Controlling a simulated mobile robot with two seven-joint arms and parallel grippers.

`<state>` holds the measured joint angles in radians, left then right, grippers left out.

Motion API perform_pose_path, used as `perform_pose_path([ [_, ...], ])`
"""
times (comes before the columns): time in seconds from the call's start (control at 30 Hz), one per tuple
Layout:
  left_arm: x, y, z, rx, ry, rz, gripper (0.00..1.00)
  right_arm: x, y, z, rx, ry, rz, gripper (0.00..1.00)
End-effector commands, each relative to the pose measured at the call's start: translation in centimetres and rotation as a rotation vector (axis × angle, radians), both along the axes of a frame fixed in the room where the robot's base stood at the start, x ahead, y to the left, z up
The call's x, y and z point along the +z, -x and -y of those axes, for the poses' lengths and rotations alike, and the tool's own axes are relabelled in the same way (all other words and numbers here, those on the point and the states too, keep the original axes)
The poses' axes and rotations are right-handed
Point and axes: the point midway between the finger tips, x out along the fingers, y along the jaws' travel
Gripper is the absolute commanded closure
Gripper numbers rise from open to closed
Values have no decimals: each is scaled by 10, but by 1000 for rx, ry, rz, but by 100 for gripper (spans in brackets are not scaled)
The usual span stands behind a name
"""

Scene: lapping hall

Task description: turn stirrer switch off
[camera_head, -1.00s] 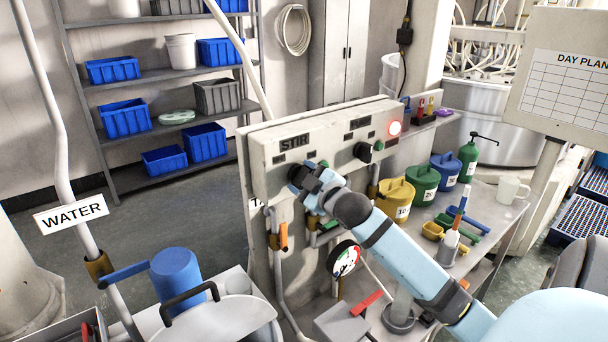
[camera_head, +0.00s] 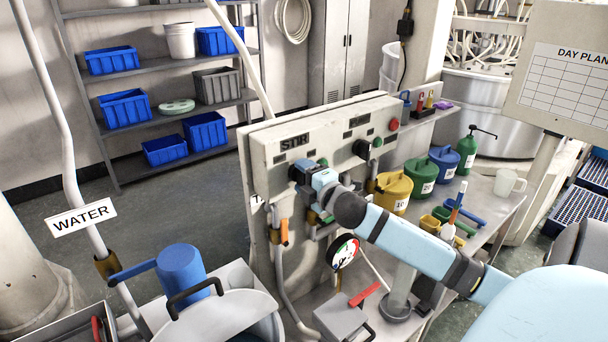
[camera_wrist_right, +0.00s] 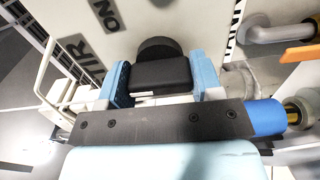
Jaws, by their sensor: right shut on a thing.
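The stirrer switch, a black knob (camera_head: 295,173), is on the front of the pale panel box (camera_head: 275,160), below the label STIR (camera_head: 294,141). My right gripper (camera_head: 304,175) is at the knob and hides much of it. In the right wrist view, the two blue fingers (camera_wrist_right: 162,82) stand on either side of the black knob (camera_wrist_right: 160,52) and are shut on it. The labels STIR and ON show beside it at the upper left. The red lamp (camera_head: 393,125) on the panel is dull, not glowing. My left gripper is not in view.
A second black knob (camera_head: 361,148) is to the right on the panel. Below are pipes with an orange lever (camera_head: 284,231) and a gauge (camera_head: 343,251). Yellow (camera_head: 394,190), green and blue cans stand on the bench to the right. A lidded pot (camera_head: 225,322) is at the front left.

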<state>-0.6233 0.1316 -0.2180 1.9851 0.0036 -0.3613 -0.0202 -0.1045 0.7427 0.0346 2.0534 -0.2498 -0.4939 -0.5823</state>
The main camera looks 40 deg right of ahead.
Motion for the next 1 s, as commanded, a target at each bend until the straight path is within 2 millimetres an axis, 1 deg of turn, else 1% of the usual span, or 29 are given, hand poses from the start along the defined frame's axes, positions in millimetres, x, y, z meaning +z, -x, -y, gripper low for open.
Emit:
perform_pose_path([
  [0.2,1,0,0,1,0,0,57,0,0,0,0,32,-4,64],
  [0.57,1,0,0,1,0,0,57,0,0,0,0,37,-4,64],
  [0.6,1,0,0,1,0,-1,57,0,0,0,0,37,-4,36],
  [0.7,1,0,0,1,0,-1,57,0,0,0,0,36,-4,15],
  [1.0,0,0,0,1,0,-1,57,-1,1,0,0,35,-4,15],
])
